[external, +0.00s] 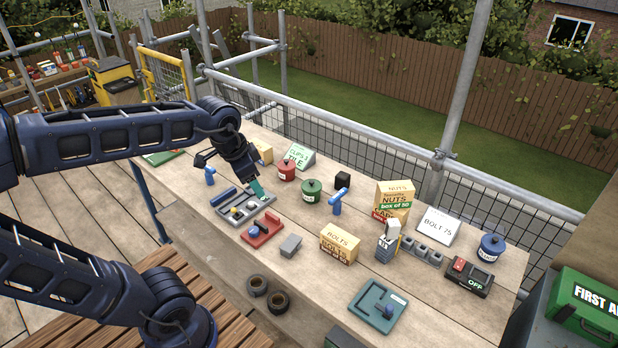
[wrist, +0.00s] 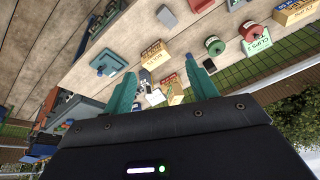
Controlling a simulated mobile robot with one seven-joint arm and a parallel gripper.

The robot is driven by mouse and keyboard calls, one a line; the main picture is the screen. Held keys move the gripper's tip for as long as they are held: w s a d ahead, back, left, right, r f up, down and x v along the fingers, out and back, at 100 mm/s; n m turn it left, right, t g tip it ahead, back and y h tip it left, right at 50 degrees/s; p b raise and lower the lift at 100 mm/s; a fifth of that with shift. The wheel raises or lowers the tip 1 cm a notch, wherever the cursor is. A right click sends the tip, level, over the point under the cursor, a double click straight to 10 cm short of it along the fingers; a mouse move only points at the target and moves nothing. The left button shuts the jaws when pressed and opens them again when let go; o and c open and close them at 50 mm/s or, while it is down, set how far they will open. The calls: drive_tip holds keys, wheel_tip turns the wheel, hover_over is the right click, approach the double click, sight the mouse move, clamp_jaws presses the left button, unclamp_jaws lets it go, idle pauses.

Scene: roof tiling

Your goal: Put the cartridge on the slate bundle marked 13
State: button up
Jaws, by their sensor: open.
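My gripper (external: 258,191) has teal fingers and is open, pointing down over the right end of a grey tray (external: 236,212). In the wrist view its two fingers are spread apart (wrist: 161,88), with nothing held between them. The grey tray holds a dark blue bar (external: 224,197), a small yellowish piece and grey pieces. I cannot tell whether any of these is the cartridge. I cannot make out a slate bundle or the number 13 in either view.
A red tray (external: 262,232) and grey block (external: 290,245) lie nearby. Red (external: 287,170) and green (external: 311,190) tins stand behind. Bolts (external: 340,243) and nuts (external: 395,195) boxes and a teal tray (external: 378,308) are farther right. Some bare planks lie between them.

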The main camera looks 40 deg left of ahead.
drive_tip(key=s+a+f+n, duration=0.2)
drive_tip(key=s+n, duration=0.2)
drive_tip(key=s, duration=0.3)
drive_tip(key=shift+s+f+n+t, duration=0.3)
drive_tip(key=shift+t, duration=0.1)
